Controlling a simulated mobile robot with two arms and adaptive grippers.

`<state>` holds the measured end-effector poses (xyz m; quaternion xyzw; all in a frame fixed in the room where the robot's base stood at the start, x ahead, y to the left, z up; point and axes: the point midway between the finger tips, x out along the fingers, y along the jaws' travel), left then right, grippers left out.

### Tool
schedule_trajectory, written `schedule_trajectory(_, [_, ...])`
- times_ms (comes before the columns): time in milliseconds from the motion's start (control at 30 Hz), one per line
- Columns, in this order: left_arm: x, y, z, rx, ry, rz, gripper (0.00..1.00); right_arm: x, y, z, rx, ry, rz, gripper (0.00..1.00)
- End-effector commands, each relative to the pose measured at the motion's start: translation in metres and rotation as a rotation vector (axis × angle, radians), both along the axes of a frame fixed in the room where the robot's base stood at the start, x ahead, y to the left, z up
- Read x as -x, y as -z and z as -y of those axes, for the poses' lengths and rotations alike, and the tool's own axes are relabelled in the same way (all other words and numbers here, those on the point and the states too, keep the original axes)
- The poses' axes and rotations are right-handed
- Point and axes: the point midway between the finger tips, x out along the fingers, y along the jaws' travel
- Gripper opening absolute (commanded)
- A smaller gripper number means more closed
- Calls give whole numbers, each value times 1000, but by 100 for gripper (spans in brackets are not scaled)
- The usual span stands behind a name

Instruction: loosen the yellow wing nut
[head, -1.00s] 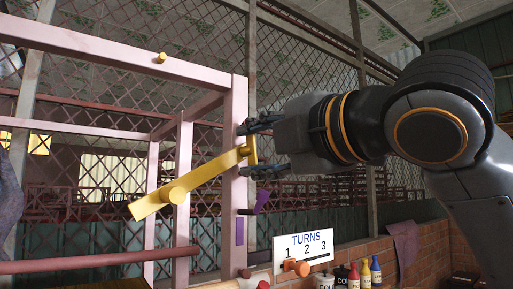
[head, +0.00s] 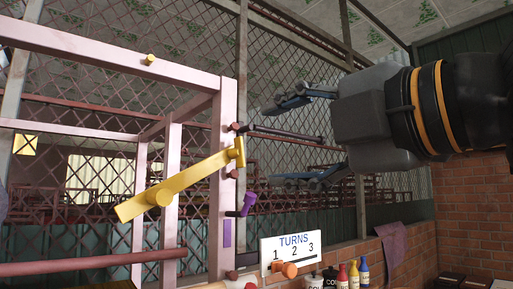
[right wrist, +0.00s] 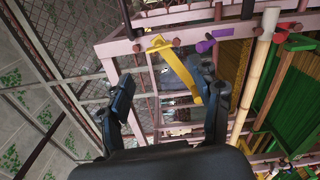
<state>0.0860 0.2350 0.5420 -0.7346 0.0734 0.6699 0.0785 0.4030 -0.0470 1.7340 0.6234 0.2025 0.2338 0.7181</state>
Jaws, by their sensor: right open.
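The yellow wing nut (head: 190,184) appears as a long slanted yellow bar with a round boss, its upper right end at the pink frame's front post. It also shows in the right wrist view (right wrist: 182,72), seen between the fingers. My right gripper (head: 272,145) is open and empty, to the right of the bar's upper end and apart from it in the head view. Its fingers are spread one above the other there; they also show in the right wrist view (right wrist: 160,78). My left gripper is not recognisable in either view.
A purple handle (head: 248,204) sits below. A "TURNS" sign (head: 291,243) and bottles (head: 353,274) stand lower right.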

Motion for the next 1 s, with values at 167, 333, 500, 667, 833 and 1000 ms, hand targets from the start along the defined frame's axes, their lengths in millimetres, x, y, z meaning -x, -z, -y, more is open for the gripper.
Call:
schedule_trajectory(167, [0,0,0,0,0,0,40,23,0,17,-1,1,1,64])
schedule_trajectory(333, [0,0,0,0,0,0,40,31,0,23,1,0,-1,64])
schedule_trajectory(500, [0,0,0,0,0,0,40,32,1,23,0,0,-1,64])
schedule_trajectory(667, [0,0,1,1,0,0,40,32,0,23,0,0,-1,64])
schedule_trajectory(833, [0,0,1,1,0,0,40,32,0,23,0,0,-1,64])
schedule_trajectory(1000, [-3,0,1,1,0,3,40,32,0,23,0,0,-1,64])
